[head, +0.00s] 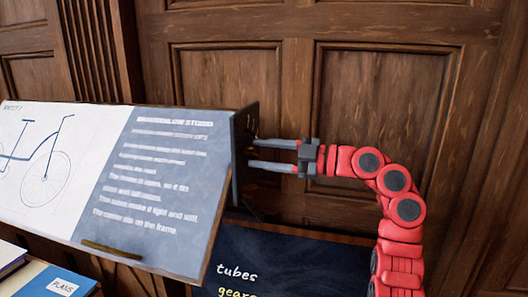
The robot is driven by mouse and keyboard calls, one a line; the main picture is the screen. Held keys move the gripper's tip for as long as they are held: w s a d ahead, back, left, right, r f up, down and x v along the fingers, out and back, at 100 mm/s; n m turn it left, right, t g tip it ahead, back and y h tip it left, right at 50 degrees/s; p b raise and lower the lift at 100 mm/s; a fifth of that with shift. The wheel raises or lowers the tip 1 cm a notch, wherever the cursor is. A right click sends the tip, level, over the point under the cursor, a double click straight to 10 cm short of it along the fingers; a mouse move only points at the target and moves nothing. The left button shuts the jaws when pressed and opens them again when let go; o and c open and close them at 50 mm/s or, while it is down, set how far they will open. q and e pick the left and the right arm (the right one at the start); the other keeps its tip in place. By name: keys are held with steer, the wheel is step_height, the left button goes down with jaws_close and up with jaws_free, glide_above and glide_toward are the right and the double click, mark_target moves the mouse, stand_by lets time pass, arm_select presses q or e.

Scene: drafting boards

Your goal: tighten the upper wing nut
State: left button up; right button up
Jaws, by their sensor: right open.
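A tilted drafting board (165,225) with a bicycle sheet and a grey text panel fills the left of the head view. A dark upright bracket (235,190) stands at its right edge. My right gripper (251,153) reaches in from the right at this bracket. Its two grey fingers are apart, one above the other, with the tips close to the bracket's side. I cannot clearly make out the upper wing nut; it is too small or hidden around the fingertips. I cannot tell whether the fingers touch anything. My left gripper is not in view.
A dark board (285,262) with the words "tubes" and "gears" stands below the bracket. A blue folder labelled "PLANS" (35,280) lies at the lower left. Wooden panelling (390,100) stands behind; the space above my right arm is clear.

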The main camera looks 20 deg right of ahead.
jaws_close()
stand_by(0.3)
